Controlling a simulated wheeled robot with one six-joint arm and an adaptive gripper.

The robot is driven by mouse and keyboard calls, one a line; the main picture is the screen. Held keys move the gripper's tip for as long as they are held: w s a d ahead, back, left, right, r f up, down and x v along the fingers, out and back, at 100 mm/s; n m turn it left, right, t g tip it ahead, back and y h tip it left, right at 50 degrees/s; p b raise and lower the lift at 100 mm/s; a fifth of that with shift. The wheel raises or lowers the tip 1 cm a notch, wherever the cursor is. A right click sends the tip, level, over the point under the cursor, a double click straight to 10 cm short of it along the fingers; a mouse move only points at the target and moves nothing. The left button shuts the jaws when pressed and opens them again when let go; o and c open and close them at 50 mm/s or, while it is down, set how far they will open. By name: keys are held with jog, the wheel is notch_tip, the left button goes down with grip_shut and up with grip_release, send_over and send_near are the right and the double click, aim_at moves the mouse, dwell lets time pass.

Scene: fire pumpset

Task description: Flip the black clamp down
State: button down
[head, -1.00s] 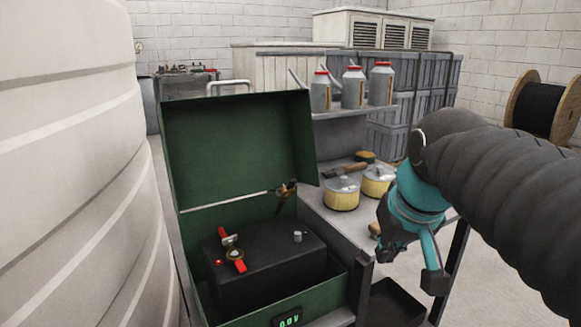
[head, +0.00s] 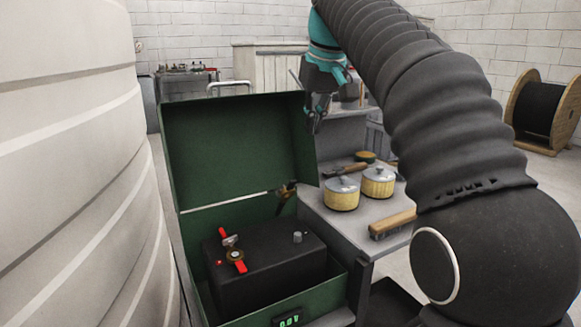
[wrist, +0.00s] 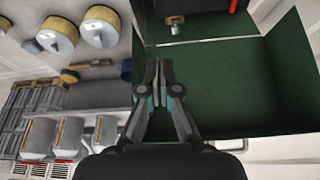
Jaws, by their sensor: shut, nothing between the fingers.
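The black clamp (head: 287,191) sits at the right rear edge of the green box (head: 336,287), near the lid's hinge line, with a brass-coloured part at its top. What looks like the same clamp shows near the top of the wrist view (wrist: 175,22). The black battery (head: 272,268) stands in the box with a red-handled part (head: 235,254) at its left and a bare grey terminal (head: 297,237) at its right.
The green lid (head: 235,140) stands open behind the battery. A shelf to the right holds two yellow pots (head: 341,194) and a wooden-handled brush (head: 392,224). A large white tank (head: 60,160) is close at the left.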

jog(key=shift+n+g, duration=0.3)
jog(key=shift+n, duration=0.4)
jog(key=shift+w+a+r, duration=0.1)
jog(key=shift+w+a, duration=0.45)
jog(key=shift+a, duration=0.25)
jog(key=shift+w+a+r, duration=0.1)
jog(key=shift+w+a, duration=0.45)
jog(key=shift+a, duration=0.25)
jog(key=shift+w+a+r, duration=0.1)
jog(key=shift+w+a, duration=0.45)
jog(key=shift+a, duration=0.25)
jog(key=shift+f, duration=0.1)
jog(key=x, duration=0.3)
jog(key=s+b+x, duration=0.1)
jog(key=x, duration=0.3)
jog(key=s+d+x, duration=0.1)
jog(key=x, duration=0.2)
jog(key=shift+f+b, duration=0.35)
jog(key=shift+f, duration=0.25)
jog(key=shift+s+d+f, duration=0.3)
jog(key=shift+s+f, duration=0.05)
jog(key=shift+s, duration=0.05)
jog(key=shift+s+f+b, duration=0.1)
jog(key=shift+s+b, duration=0.05)
jog(key=shift+b, duration=0.25)
